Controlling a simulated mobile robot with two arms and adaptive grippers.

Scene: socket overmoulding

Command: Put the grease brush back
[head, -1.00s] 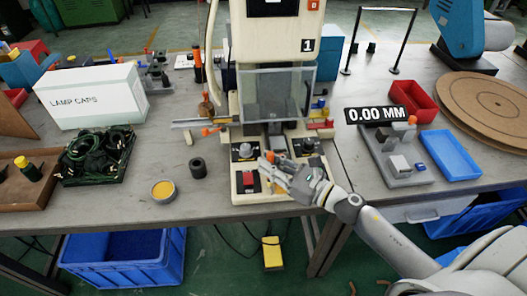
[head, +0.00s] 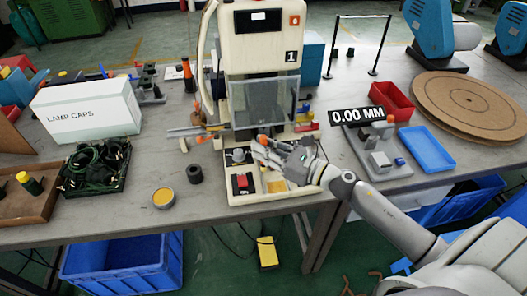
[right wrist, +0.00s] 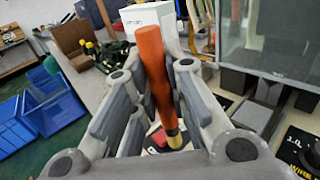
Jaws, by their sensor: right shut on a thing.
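The grease brush, with an orange handle (right wrist: 155,75) and a brassy ferrule (right wrist: 173,137), is held between the fingers of my right gripper (right wrist: 157,82). In the head view my right gripper (head: 267,152) is over the front of the moulding press (head: 252,100), near its control panel, and the brush handle's orange end (head: 262,139) shows at the fingers. The bristles are hidden. An open tin of yellow grease (head: 163,197) stands on the bench left of the press. A dark hollow cylinder (head: 195,173) stands between them. My left gripper is not in view.
A tray of green-black cables (head: 95,167) and a wooden tray (head: 27,212) are at the left, with the lamp caps box (head: 87,107) behind. A grey gauge fixture (head: 378,158) and a blue tray (head: 427,148) are at the right.

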